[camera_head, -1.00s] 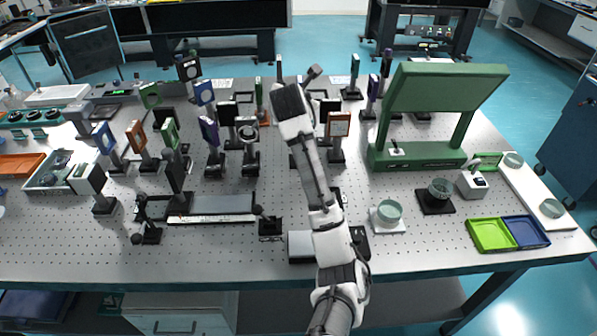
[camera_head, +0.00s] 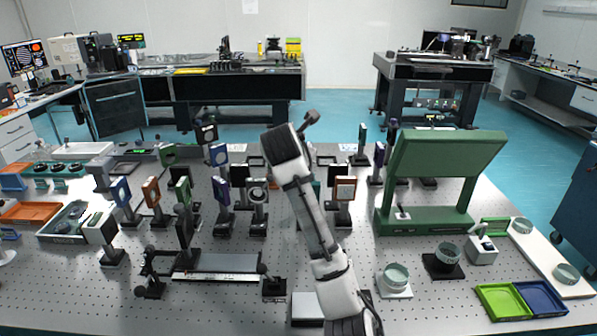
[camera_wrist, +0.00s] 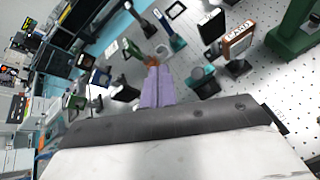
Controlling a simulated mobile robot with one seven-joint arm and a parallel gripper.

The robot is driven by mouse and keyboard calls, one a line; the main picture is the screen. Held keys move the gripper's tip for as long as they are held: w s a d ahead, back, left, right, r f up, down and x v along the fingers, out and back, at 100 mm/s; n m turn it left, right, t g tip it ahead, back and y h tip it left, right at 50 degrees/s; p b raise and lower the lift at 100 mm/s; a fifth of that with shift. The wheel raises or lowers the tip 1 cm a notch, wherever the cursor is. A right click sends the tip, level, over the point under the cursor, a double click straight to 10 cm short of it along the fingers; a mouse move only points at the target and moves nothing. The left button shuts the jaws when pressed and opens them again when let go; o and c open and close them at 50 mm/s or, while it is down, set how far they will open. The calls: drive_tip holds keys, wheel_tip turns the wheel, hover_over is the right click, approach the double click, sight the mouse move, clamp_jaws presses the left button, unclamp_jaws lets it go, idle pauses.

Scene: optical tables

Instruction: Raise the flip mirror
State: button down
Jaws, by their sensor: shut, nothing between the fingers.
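Several optics on posts stand on the perforated table (camera_head: 90,290), and I cannot tell for sure which is the flip mirror. Black frames, one with its post (camera_head: 257,190) left of my arm, are grouped around the arm's end. In the wrist view my gripper (camera_wrist: 158,72) shows as two pale purple fingers, shut together and empty. An orange-brown part (camera_wrist: 151,60) shows just past the fingertips; contact cannot be told. A dark frame (camera_wrist: 125,90) is left of the fingers. In the head view my own arm hides the fingers.
A brown-framed optic (camera_head: 345,188) stands close right of my arm. A large green stand (camera_head: 425,218) is farther right. Bare table shows at the front left.

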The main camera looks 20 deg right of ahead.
drive_tip(key=shift+s+a+r, duration=0.1)
drive_tip(key=shift+s+r, duration=0.05)
drive_tip(key=shift+r, duration=0.7)
drive_tip(key=shift+s+a+r, duration=0.1)
drive_tip(key=shift+s+r, duration=0.05)
drive_tip(key=shift+r, duration=0.65)
